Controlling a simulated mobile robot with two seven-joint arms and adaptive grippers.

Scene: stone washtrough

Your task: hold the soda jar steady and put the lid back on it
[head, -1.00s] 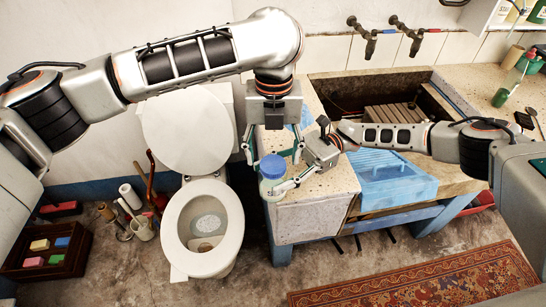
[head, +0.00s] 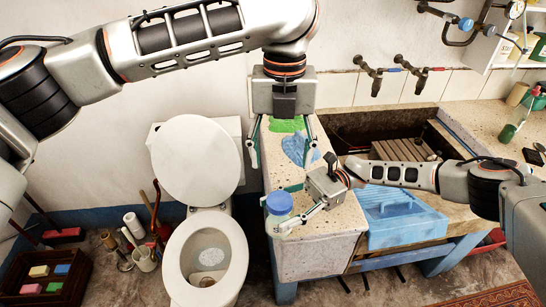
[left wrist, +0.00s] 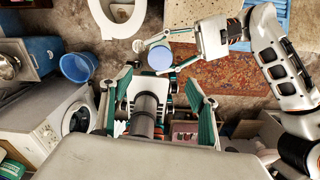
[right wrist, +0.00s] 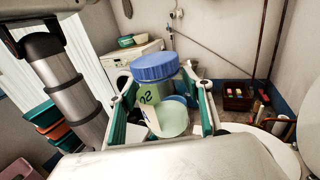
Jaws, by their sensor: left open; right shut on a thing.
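The soda jar (head: 278,222) is upright at the counter's front left corner, its label partly showing. Its blue lid (head: 278,203) sits on its top; the right wrist view shows the lid (right wrist: 155,67) over the jar (right wrist: 158,96). Whether it is fully seated I cannot tell. My right gripper (head: 291,203) is shut around the jar's body, a finger on either side. My left gripper (head: 283,160) is open and empty, above and behind the jar, apart from the lid. The left wrist view shows the lid (left wrist: 161,57) from above, beyond its spread fingers.
The stone counter (head: 318,220) has a green cloth-like patch and a blue one behind the jar. A toilet (head: 208,262) with raised lid stands left of it.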

